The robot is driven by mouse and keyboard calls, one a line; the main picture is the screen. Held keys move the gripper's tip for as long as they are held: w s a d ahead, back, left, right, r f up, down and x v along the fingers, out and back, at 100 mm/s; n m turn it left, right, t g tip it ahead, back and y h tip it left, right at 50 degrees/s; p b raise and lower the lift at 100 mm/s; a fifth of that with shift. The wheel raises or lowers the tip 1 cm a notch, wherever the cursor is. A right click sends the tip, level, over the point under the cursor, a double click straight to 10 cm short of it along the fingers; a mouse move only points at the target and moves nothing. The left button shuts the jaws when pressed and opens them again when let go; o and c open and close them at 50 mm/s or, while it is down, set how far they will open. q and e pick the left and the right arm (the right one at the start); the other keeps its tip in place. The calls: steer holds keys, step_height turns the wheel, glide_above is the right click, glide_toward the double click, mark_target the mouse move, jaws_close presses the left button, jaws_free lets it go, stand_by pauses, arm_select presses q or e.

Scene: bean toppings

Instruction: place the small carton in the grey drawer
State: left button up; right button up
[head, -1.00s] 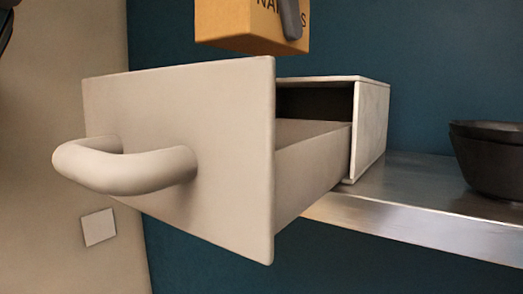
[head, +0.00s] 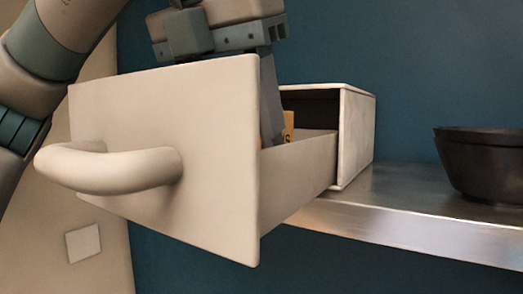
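The grey drawer (head: 160,150) is pulled well out of its pale box housing (head: 355,138), with its round handle (head: 110,168) toward the camera at left. My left gripper (head: 271,115) comes down over the drawer front, its fingers reaching inside the drawer. The small orange carton (head: 288,125) is low in the drawer. Only a narrow strip with the letter S shows beside the finger; the drawer front and finger hide the rest. The finger lies against the carton's lettered face, as before. Whether the carton touches the drawer floor is hidden. My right gripper is not in view.
A metal shelf (head: 400,222) carries the drawer housing. A dark bowl (head: 485,168) stands on it at the right, apart from the drawer. A blue wall is behind, and a beige wall with a white square plate (head: 84,243) is at the left.

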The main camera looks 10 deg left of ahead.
arm_select(q)
steer(key=shift+w+d, duration=0.1)
steer(key=shift+w, duration=0.2)
steer(key=w+p, duration=0.1)
steer(key=w+d, duration=0.1)
steer(key=w, duration=0.1)
steer(key=shift+w+r+p, duration=0.1)
steer(key=shift+p, duration=0.3)
steer(key=shift+w+d+f, duration=0.1)
steer(key=shift+f, duration=0.6)
